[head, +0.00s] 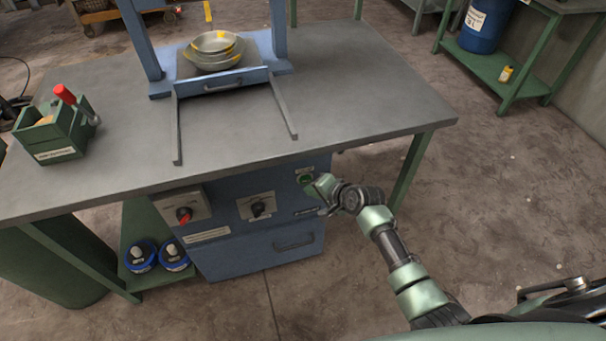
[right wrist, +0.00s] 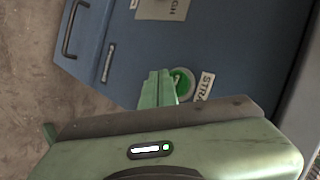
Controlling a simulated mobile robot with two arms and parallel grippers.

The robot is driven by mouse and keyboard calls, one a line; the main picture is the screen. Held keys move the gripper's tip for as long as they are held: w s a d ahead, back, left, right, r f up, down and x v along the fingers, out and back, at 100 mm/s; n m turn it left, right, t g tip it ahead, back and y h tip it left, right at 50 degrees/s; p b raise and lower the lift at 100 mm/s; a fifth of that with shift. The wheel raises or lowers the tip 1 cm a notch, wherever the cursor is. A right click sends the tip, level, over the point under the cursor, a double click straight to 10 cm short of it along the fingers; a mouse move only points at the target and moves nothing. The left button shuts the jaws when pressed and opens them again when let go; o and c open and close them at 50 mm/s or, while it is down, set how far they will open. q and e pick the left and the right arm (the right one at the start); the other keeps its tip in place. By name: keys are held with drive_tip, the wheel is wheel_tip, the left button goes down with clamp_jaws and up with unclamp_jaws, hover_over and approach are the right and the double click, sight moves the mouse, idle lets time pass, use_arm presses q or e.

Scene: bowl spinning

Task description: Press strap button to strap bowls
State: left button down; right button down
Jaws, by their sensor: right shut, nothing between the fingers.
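The green round strap button (head: 305,179) is on the upper right of the blue cabinet front under the table. In the right wrist view the button (right wrist: 181,84) shows beside a label reading "STRA". My right gripper (head: 318,188) is shut and empty, with its fingertips (right wrist: 158,88) right at the button and partly covering it; I cannot tell whether they touch it. The stacked metal bowls (head: 214,50) with yellow marks sit on a plate inside the blue frame on the table. My left gripper is not in view.
The cabinet (head: 240,222) also carries a red switch (head: 184,214), a black knob (head: 258,208) and a drawer handle (head: 294,242). A green toolbox (head: 55,140) stands on the table's left. Two blue rolls (head: 140,255) lie on a lower shelf.

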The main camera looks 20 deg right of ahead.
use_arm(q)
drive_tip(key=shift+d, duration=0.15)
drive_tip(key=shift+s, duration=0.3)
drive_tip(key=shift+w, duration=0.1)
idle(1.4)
use_arm(e)
drive_tip(key=shift+w+r, duration=0.1)
drive_tip(key=shift+w, duration=0.05)
drive_tip(key=shift+w, duration=0.3)
